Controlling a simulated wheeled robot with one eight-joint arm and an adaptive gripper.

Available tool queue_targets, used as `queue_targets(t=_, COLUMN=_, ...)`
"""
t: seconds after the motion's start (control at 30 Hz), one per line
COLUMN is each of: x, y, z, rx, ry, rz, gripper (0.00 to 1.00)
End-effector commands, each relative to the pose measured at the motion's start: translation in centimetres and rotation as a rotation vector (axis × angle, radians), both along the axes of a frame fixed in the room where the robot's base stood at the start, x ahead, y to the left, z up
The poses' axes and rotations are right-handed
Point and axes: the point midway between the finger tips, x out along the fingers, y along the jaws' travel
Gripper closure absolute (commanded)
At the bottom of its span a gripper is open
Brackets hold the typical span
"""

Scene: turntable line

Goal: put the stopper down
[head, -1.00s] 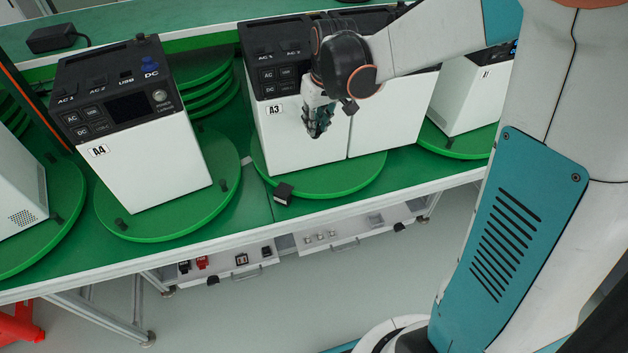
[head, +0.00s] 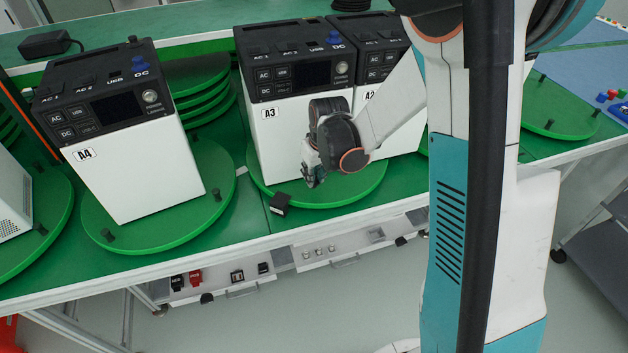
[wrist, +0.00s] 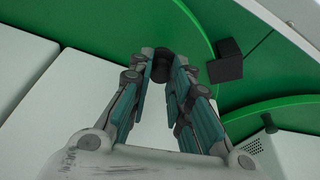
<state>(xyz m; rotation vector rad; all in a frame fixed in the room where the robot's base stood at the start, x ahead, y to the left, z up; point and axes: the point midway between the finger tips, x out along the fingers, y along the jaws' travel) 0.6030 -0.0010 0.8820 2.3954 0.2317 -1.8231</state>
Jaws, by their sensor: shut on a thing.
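The stopper (wrist: 161,66) is a small black piece between my fingertips in the wrist view. My gripper (wrist: 163,72) is shut on it. In the head view my gripper (head: 313,180) points down in front of the white A3 unit (head: 285,150), low over the front of its green turntable (head: 345,194). The stopper is not clearly visible there. In the wrist view the stopper appears against the turntable's green surface (wrist: 185,40); I cannot tell whether it touches it.
A black block (head: 279,204) sits at the turntable's front edge, left of my gripper; the wrist view also shows it (wrist: 227,62). The A2 unit (head: 395,135) stands right of A3. The A4 unit (head: 135,170) stands on the turntable to the left, with dark pegs (head: 107,235).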

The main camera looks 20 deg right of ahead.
Motion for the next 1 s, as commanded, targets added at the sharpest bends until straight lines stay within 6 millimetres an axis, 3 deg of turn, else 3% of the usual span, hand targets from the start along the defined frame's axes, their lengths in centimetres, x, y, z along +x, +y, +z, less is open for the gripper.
queue_targets(t=0.1, x=0.0, y=0.0, z=-1.8, rx=0.0, ry=0.0, rz=0.0, gripper=0.95)
queue_targets(t=0.5, x=0.0, y=0.0, z=-2.2, rx=0.0, ry=0.0, rz=0.0, gripper=0.95)
queue_targets(t=0.53, x=0.0, y=0.0, z=-2.1, rx=0.0, ry=0.0, rz=0.0, gripper=0.75)
queue_targets(t=0.6, x=0.0, y=0.0, z=-2.0, rx=0.0, ry=0.0, rz=0.0, gripper=0.61)
queue_targets(t=1.0, x=0.0, y=0.0, z=-1.7, rx=0.0, ry=0.0, rz=0.0, gripper=0.61)
